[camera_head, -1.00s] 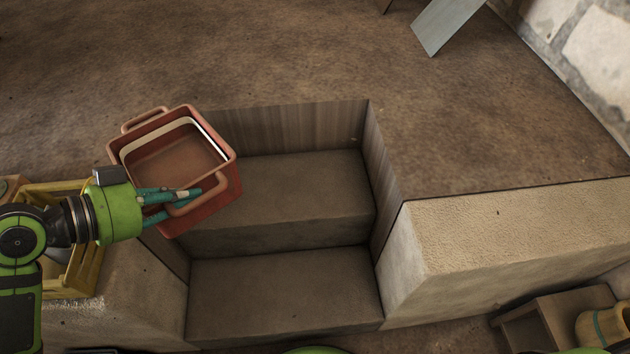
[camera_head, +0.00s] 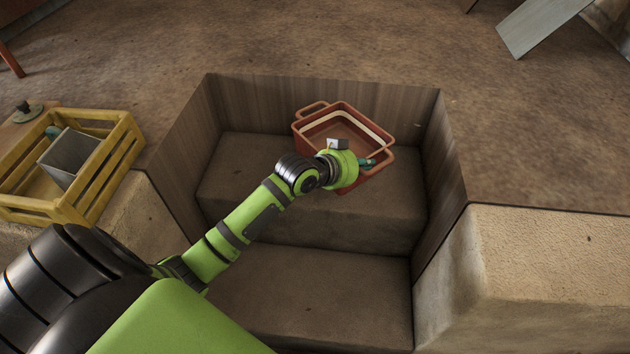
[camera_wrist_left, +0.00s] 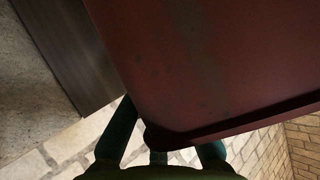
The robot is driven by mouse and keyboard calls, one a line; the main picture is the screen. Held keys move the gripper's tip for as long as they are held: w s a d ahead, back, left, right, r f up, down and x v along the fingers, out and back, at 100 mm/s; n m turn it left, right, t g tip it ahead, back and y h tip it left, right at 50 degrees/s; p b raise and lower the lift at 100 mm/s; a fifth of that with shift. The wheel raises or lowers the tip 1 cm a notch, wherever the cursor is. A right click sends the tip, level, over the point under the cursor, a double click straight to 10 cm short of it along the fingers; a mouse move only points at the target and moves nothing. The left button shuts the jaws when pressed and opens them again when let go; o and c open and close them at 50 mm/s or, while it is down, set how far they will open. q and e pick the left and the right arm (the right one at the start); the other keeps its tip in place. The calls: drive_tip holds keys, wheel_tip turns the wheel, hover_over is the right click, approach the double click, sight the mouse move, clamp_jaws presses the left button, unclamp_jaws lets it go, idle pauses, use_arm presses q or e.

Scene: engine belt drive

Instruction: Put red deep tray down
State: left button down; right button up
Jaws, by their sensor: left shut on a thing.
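The red deep tray (camera_head: 380,122) is a square reddish-brown tray with a cream band inside and a loop handle on each of two opposite sides. In the head view it shows above the upper step of the recess. My left gripper (camera_head: 368,162) is shut on its near handle; my wrist hides part of that side. In the left wrist view the tray's dark red wall (camera_wrist_left: 220,60) fills the upper right, with the fingers (camera_wrist_left: 160,145) at its lower edge. I cannot tell whether the tray touches the step. My right gripper is not in view.
A stepped recess with an upper step (camera_head: 240,180) and a lower step (camera_head: 310,290) lies between wooden side walls. A yellow crate (camera_head: 110,165) holding a grey box (camera_head: 70,157) stands at left. A pale block (camera_head: 550,260) is at right. The brown floor behind is open.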

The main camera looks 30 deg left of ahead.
use_arm(q)
drive_tip(key=shift+w+a+f, duration=0.15)
drive_tip(key=shift+w+f, duration=0.1)
drive_tip(key=shift+f, duration=0.3)
drive_tip(key=a+f+b, duration=0.1)
drive_tip(key=a+f, duration=0.1)
drive_tip(key=a, duration=0.1)
drive_tip(key=s+a+f+b, duration=0.1)
drive_tip(key=a+f, duration=0.1)
drive_tip(key=a, duration=0.2)
drive_tip(key=a+f+b, duration=0.1)
drive_tip(key=a+f, duration=0.1)
drive_tip(key=a, duration=0.1)
drive_tip(key=shift+s+a+f+b, duration=0.2)
drive_tip(key=shift+a+f+b, duration=0.1)
drive_tip(key=shift+a, duration=0.05)
drive_tip(key=shift+a+f, duration=0.1)
drive_tip(key=shift+a, duration=0.1)
drive_tip(key=shift+f, duration=0.35)
wheel_tip(320, 180, down, 2)
drive_tip(key=shift+f+b, duration=0.25)
drive_tip(key=shift+b, duration=0.4)
drive_tip(key=shift+f, duration=0.35)
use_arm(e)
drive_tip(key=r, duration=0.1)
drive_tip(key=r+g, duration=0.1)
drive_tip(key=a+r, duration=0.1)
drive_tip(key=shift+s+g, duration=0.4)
